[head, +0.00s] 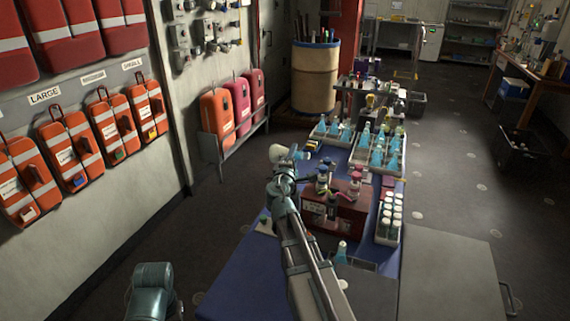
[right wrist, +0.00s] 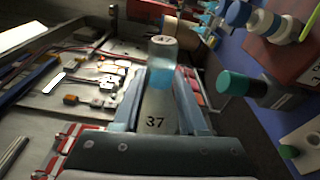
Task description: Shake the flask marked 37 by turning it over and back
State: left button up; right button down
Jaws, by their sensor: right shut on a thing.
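The flask marked 37 (right wrist: 155,112) is in my right gripper (right wrist: 160,84), with a finger on each side. It is pale and clear, with a blue band of liquid around its middle and a whitish far end. In the right wrist view it lies across the direction of the standing bottles, so it looks tipped well off upright. In the head view my right gripper (head: 283,172) is above the bench, and a whitish end (head: 277,152) shows at its tip. The flask's number is hidden there.
The blue bench top (head: 240,285) has bare room at front left. Orange bags (head: 70,150) hang left.

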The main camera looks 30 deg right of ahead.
jog(key=m+b, duration=0.1)
jog(key=m, duration=0.3)
jog(key=shift+f, duration=0.1)
jog(key=shift+m+t+h+b, duration=0.3)
jog(key=shift+m+h, duration=0.2)
jog(key=shift+m, duration=0.7)
jog(key=n, duration=0.1)
jog(key=n+p, duration=0.1)
jog(key=n, duration=0.1)
jog(key=shift+r+n+y, duration=0.2)
jog(key=shift+n+y, duration=0.1)
jog(key=n+p, duration=0.1)
jog(key=n, duration=0.2)
jog(key=shift+f+n+g, duration=0.1)
jog(key=shift+n+g, duration=0.2)
jog(key=shift+g, duration=0.1)
